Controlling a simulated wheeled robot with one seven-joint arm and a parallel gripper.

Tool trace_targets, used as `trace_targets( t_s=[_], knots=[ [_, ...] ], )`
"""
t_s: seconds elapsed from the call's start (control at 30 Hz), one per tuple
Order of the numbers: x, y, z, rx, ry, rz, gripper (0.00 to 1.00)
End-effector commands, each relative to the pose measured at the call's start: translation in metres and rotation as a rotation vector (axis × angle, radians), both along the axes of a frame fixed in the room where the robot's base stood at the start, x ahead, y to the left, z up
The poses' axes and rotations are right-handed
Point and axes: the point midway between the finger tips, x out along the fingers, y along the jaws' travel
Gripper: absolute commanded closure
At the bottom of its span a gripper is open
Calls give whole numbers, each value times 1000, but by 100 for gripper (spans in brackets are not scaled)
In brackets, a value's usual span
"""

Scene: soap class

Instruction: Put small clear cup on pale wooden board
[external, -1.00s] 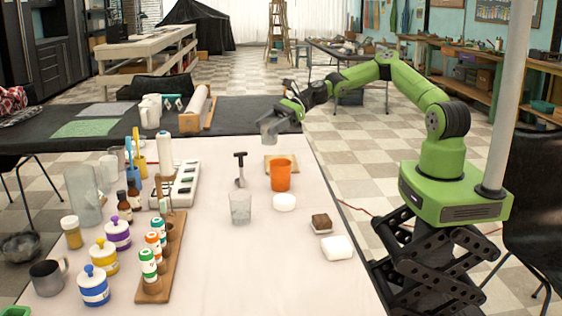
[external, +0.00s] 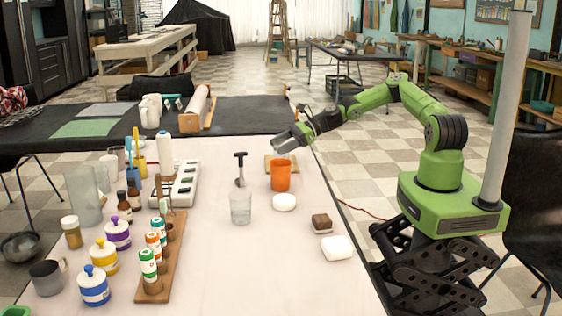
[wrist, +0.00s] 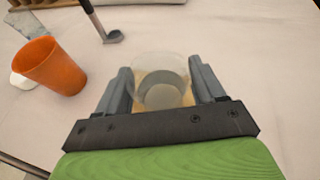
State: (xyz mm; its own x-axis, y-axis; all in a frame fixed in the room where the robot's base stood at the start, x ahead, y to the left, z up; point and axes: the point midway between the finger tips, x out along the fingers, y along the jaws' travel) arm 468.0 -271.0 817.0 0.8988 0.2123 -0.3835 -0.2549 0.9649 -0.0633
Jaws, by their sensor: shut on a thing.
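My gripper (external: 286,143) is shut on the small clear cup (wrist: 160,72), which sits between its two fingers in the wrist view. In the external view the cup is hard to make out at the fingertips. The pale wooden board (external: 269,165) lies on the white table just behind the orange cup. My gripper and the held cup are over the board. In the wrist view the board shows only as a tan patch around and through the cup, mostly hidden. I cannot tell whether the cup touches it.
An orange cup (external: 280,177) stands close in front of the board; it also shows left of my gripper in the wrist view (wrist: 53,67). A larger clear cup (external: 240,207) and white round piece (external: 284,202) are nearer the camera.

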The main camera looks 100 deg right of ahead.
Motion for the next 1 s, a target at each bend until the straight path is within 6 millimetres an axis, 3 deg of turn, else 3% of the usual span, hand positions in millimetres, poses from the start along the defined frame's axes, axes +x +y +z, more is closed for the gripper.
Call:
trace_targets(
  t_s=[0.33, 0.37, 0.5, 0.8, 1.0],
  knots=[
    [0, 0, -4, -1, -1, 0, 64],
    [0, 0, -4, -1, -1, 0, 27],
    [0, 0, -4, -1, -1, 0, 6],
    [0, 0, -1, -3, -3, 0, 6],
    [-36, -11, 17, -2, 0, -6, 6]
  ],
)
